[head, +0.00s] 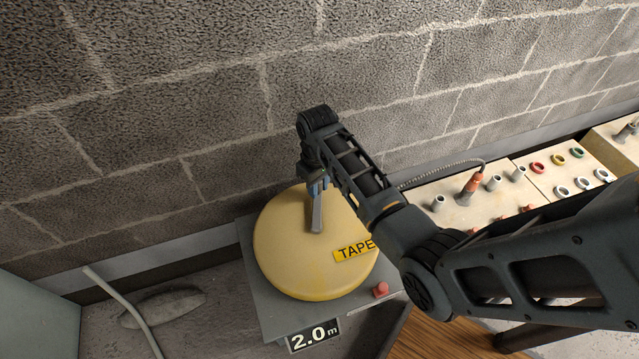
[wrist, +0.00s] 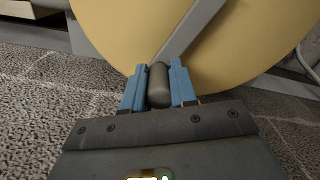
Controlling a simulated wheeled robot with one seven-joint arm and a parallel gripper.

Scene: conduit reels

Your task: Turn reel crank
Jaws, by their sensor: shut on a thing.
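The yellow round reel (head: 290,245) sits on a grey base plate and bears a "TAPE" label. Its grey crank arm (head: 317,213) runs from near the reel's middle up to its far edge in the head view. My gripper (head: 318,184) is at the crank's outer end. In the wrist view the blue fingers of my gripper (wrist: 159,88) are shut on the dark rounded crank handle (wrist: 159,85), one on each side. The crank arm (wrist: 188,32) runs from the handle up and right across the yellow reel (wrist: 130,30). In the head view my arm covers the reel's right side.
A "2.0 m" sign (head: 313,335) and a red button (head: 381,289) are at the base's front edge. A pale bent tube (head: 125,305) is at left. Cream panels with several fittings and coloured rings (head: 557,160) stand at right. A block wall (head: 220,90) rises close behind.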

